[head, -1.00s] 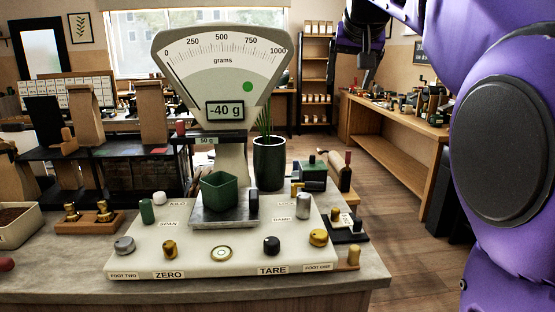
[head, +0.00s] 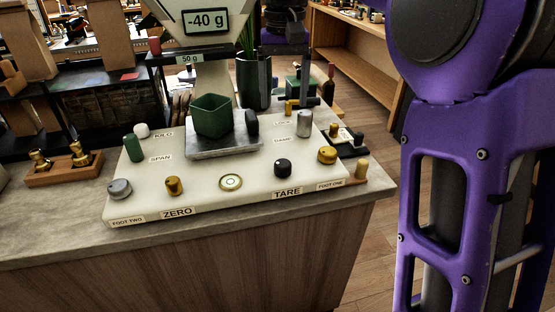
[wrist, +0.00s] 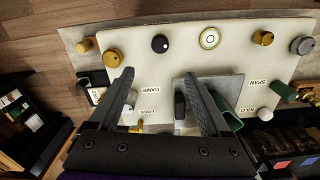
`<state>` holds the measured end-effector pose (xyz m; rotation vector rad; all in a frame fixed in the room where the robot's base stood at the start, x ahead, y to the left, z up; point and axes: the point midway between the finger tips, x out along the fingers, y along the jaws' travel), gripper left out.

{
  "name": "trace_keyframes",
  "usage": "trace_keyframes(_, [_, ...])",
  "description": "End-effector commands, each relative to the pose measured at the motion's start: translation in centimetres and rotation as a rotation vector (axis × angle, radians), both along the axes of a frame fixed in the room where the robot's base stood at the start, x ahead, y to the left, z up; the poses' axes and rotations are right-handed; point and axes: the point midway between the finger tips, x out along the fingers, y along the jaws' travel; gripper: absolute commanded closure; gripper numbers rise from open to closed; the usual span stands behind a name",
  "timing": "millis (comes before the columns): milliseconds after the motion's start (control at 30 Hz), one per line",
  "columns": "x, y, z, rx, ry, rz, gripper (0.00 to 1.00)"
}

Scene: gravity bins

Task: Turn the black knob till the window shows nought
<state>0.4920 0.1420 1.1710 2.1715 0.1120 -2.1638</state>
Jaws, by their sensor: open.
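The black knob (head: 283,168) sits behind the TARE label (head: 287,193) on the cream base plate (head: 215,190) of the scale. It also shows in the wrist view (wrist: 160,43), with a white mark on its top. The scale's window (head: 205,21) reads -40 g. My gripper (wrist: 159,76) is open and empty, its two fingers spread over the plate. In the wrist view the black knob lies just beyond the fingertips, between their lines, and apart from them. Fingertip height above the plate is unclear.
A green cup (head: 212,117) stands on the metal pan (head: 222,142), with a black upright piece beside it. Brass knobs (head: 173,186) (head: 327,155), a grey knob (head: 120,189), a silver cylinder (head: 304,123) and a bubble level (head: 231,182) surround the black knob. A potted plant stands behind.

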Motion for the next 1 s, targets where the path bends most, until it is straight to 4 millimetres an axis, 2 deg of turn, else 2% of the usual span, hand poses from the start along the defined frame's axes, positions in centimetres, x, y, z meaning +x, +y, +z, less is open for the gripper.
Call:
trace_keyframes(167, [-0.1,0.0,-1.7,-0.002,0.008,0.002,0.19])
trace_keyframes(267, [-0.2,0.0,-3.6,-0.002,0.008,0.002,0.19])
trace_keyframes(600, [-0.2,0.0,-11.1,-0.002,0.008,0.001,0.19])
trace_keyframes(800, [-0.1,0.0,-14.8,-0.001,0.007,0.001,0.19])
trace_keyframes(1000, [-0.1,0.0,-17.0,-0.001,0.005,0.0,0.19])
